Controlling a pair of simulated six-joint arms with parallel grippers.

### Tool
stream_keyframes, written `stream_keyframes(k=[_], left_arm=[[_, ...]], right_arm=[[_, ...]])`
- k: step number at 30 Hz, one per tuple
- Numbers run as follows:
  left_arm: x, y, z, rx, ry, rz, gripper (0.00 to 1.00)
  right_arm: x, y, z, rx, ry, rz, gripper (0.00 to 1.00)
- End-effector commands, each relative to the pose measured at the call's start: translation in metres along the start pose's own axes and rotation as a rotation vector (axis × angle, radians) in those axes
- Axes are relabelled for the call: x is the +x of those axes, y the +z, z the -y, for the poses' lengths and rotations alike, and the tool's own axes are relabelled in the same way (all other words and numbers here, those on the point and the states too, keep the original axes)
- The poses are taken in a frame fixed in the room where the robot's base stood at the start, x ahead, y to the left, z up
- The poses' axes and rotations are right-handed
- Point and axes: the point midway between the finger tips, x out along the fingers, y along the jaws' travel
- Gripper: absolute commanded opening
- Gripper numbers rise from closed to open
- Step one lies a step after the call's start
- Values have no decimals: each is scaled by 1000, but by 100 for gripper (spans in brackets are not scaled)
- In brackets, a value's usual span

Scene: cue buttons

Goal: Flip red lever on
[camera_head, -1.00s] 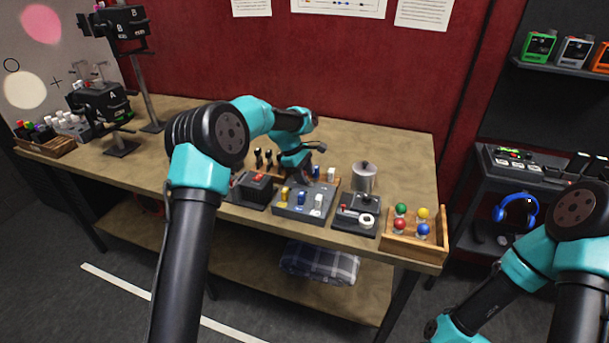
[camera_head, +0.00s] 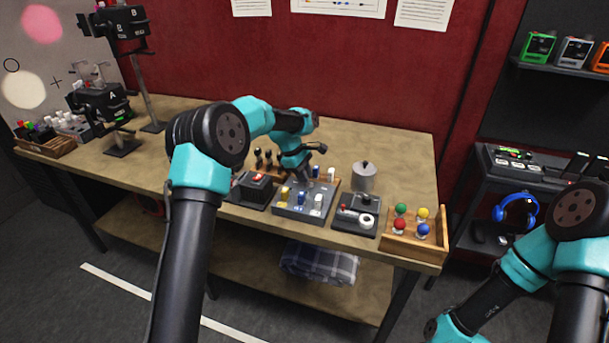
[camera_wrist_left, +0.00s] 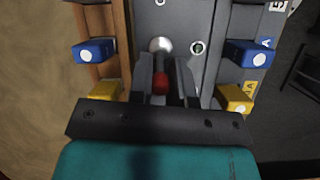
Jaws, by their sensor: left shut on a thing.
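The red lever (camera_wrist_left: 160,84) shows in the left wrist view as a red knob between my gripper's two dark fingers. A round silver fitting (camera_wrist_left: 161,45) lies just beyond it on the grey switch panel (camera_wrist_left: 182,18). My left gripper (camera_wrist_left: 163,72) is shut on the red lever. In the head view the panel (camera_head: 288,211) stands at the table's front, and my left gripper (camera_head: 310,174) is at its back edge. The lever's knob is hidden there by my arm. The right gripper is out of view; only its arm shows at lower right.
A metal canister (camera_head: 364,177), a joystick box (camera_head: 355,214) and a wooden tray of coloured balls (camera_head: 398,247) stand to the right.

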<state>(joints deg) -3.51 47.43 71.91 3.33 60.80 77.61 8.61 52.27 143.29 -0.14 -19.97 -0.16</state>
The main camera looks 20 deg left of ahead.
Motion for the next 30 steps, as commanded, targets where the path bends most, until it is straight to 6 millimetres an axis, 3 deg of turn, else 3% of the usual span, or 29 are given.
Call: stream_keyframes(k=[14,30], left_arm=[[1,9,-1,7,-36,-171,0],[9,29,-5,15,-130,-644,0]], right_arm=[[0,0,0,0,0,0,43],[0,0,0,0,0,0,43]])
